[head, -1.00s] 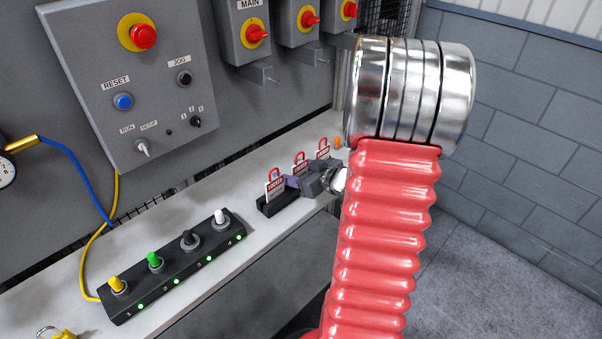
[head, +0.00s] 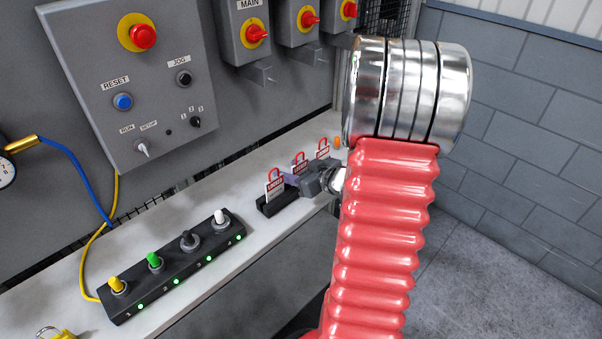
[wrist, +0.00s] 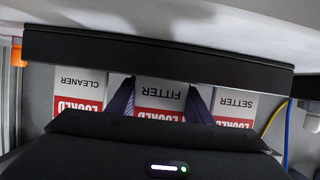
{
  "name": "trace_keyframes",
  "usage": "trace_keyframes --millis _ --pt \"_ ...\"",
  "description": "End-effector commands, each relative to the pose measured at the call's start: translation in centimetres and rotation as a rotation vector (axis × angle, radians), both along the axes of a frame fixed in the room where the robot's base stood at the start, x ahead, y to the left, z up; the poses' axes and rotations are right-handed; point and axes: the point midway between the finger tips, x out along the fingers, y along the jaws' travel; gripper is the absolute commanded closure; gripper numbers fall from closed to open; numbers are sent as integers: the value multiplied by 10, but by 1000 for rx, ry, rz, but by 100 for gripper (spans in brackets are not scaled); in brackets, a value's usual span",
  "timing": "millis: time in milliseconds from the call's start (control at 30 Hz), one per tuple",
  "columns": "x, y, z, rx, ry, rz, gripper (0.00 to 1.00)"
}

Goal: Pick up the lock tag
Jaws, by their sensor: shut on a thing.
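Three white-and-red lock tags stand in a row in a black rack (head: 276,204) on the bench. In the wrist view they appear upside down: CLEANER (wrist: 80,84) on the left, FITTER (wrist: 160,94) in the middle, SETTER (wrist: 236,104) on the right. My gripper (head: 296,180) is at the middle tag in the head view. In the wrist view its two purple fingers lie against either side of the FITTER tag, shut on it. The tag's lower part in that view is hidden behind my gripper's body. The tag still appears level with its neighbours.
A switch box (head: 175,265) with several coloured knobs and green lights lies left of the rack. A grey control panel (head: 130,80) and red rotary switches (head: 257,33) are behind. A small orange item (head: 337,142) sits beyond the tags. A yellow padlock (head: 57,334) lies front left.

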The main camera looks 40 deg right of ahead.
Motion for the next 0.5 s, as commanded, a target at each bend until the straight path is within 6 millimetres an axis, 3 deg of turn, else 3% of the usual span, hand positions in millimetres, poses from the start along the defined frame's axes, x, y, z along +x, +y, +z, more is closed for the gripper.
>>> trace_keyframes --millis 500 --pt "0 0 11 -3 -2 1 75"
